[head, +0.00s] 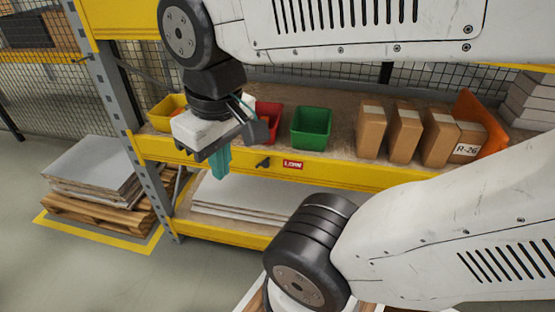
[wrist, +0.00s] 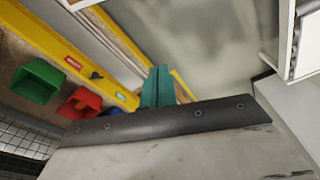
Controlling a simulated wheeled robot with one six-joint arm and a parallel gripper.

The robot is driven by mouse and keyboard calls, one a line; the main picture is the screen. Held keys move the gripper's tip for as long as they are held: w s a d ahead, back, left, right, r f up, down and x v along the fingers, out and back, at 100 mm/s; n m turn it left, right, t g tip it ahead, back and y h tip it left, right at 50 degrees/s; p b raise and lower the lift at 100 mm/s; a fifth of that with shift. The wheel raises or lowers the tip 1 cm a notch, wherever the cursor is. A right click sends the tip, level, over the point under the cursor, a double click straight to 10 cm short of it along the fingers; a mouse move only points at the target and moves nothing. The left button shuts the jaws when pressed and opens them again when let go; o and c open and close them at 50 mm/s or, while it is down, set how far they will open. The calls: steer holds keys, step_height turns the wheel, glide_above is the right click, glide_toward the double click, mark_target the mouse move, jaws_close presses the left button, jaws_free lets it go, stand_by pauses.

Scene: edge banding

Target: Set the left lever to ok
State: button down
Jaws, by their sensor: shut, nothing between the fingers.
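A small dark lever (head: 263,162) sits on the front of the yellow shelf beam, just left of a red label (head: 293,165). In the wrist view the lever (wrist: 97,75) lies between the red label (wrist: 73,63) and a green label (wrist: 120,97). The lettering is too small to read surely. I make out only this one lever clearly. My gripper (head: 219,165) has teal fingers pointing down, shut and empty, in front of the beam to the left of the lever. The fingers (wrist: 157,88) show apart from the lever in the wrist view. My gripper hides part of the beam in the head view.
Yellow (head: 166,112), red (head: 268,117) and green (head: 312,127) bins stand on the shelf above the beam. Several cardboard boxes (head: 405,131) stand to the right. Grey panels (head: 91,166) lie on a pallet at left. The floor in front of the pallet is clear.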

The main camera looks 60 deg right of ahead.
steer(key=w+d+f+m+y, duration=0.2)
steer(key=w+d+f+m, duration=0.5)
steer(key=w+d+m, duration=0.6)
steer(key=s+d+f+m, duration=0.3)
steer(key=d+f+m, duration=0.4)
steer(key=d+m, duration=0.3)
steer(key=s+d+f+m+t, duration=0.1)
steer(key=s+d+f+m, duration=0.2)
steer(key=d+f+m, duration=0.5)
steer(key=d+m, duration=0.2)
steer(key=d, duration=0.1)
steer(key=shift+d+f, duration=0.15)
steer(key=shift+f, duration=0.15)
